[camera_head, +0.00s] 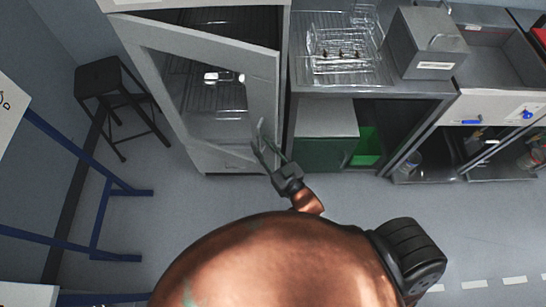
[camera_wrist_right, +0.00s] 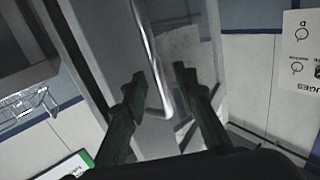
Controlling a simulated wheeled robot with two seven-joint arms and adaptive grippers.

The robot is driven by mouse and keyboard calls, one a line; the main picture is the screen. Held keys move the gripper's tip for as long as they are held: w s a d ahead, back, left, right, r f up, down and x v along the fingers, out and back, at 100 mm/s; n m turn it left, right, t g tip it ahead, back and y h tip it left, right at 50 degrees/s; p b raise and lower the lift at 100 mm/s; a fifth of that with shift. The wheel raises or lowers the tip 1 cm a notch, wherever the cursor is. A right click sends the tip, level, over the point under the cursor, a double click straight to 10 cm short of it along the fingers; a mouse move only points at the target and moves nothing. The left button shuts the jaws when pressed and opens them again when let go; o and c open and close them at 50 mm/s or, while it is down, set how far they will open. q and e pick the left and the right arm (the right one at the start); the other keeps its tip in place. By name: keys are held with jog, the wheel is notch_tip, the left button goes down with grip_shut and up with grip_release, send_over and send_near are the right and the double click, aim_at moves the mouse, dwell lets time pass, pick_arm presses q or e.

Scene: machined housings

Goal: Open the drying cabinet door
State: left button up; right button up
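The drying cabinet (camera_head: 203,161) stands left of centre in the head view. Its grey-framed glass door (camera_head: 263,90) is ajar, swung out at its right side, with a gap above its top edge. The silver bar handle (camera_wrist_right: 152,55) runs down the door in the right wrist view. My right gripper (camera_head: 266,146) is at the door's lower right. In the wrist view its fingers (camera_wrist_right: 158,84) are apart, with the handle's lower end between them; I cannot tell whether they touch it. My left gripper is not in view.
A dark stool (camera_head: 101,77) stands left of the cabinet, and a blue frame (camera_head: 98,220) is at far left. A bench right of the cabinet carries a wire rack (camera_head: 340,50) and a grey box (camera_head: 428,42). The floor in front is clear.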

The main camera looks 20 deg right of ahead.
jog(key=s+d, duration=0.1)
jog(key=s, duration=0.8)
jog(key=shift+d, duration=0.4)
jog(key=shift+s, duration=0.1)
jog(key=shift+c, duration=0.3)
